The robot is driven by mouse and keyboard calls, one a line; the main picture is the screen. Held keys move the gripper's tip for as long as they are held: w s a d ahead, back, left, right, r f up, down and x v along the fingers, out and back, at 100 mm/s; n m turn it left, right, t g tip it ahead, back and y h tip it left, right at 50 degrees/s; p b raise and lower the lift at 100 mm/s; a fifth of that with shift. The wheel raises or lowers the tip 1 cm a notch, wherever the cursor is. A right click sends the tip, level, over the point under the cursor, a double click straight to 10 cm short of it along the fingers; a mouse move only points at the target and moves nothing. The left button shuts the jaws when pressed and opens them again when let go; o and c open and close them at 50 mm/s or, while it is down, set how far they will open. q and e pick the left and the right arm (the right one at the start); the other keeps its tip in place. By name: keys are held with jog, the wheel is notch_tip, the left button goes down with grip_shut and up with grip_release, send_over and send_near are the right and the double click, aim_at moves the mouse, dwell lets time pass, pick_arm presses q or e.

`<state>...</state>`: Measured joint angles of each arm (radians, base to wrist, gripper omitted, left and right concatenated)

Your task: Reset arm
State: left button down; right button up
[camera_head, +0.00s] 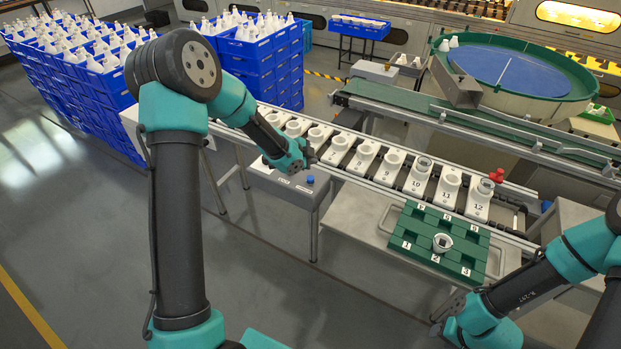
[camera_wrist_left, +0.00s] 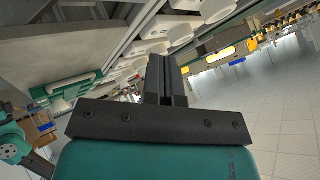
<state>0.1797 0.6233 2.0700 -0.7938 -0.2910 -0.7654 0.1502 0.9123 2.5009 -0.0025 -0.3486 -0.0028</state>
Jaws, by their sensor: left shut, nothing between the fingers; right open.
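My left gripper (camera_head: 308,153) is beside the left part of the row of numbered white sockets (camera_head: 392,166) on the conveyor. The left wrist view shows its fingers (camera_wrist_left: 166,65) shut together with nothing between them. My right gripper (camera_head: 437,322) is at the lower right, in front of the green numbered tray (camera_head: 408,229); it is open, though its fingers are small and dark here. A white round piece with a dark top (camera_head: 442,242) sits in the tray near number 2. The sockets at 10 and 12 show darker tops than their neighbours.
A grey control box with a blue button (camera_head: 310,181) stands below the conveyor. A red piece (camera_head: 496,175) is by socket 12. Stacked blue crates (camera_head: 270,62) of white bulbs stand at the back left. A green-rimmed round table (camera_head: 571,108) is at the back right. The front-left floor is clear.

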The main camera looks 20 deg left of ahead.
aim_at(314, 198)
pick_arm(q)
jog(key=shift+f, duration=0.1)
dwell(0.6)
jog(key=s+d+f+n, duration=0.1)
jog(key=s+f, duration=0.1)
jog(key=s+d+f+n+g, duration=0.1)
jog(key=s+f, duration=0.1)
jog(key=s+d+f+n+g, duration=0.1)
jog(key=s+d+f, duration=0.1)
jog(key=shift+s+f+n, duration=0.15)
jog(key=shift+f+n, duration=0.2)
jog(key=shift+n, duration=0.05)
jog(key=s+d+f+n+g, duration=0.2)
jog(key=s+f+n, duration=0.4)
jog(key=s, duration=0.6)
jog(key=s+d+f+n+g, duration=0.2)
jog(key=s+f+n, duration=0.5)
jog(key=s, duration=0.5)
jog(key=shift+s+g+y, duration=0.25)
jog(key=shift+g+y, duration=0.15)
jog(key=shift+g, duration=0.2)
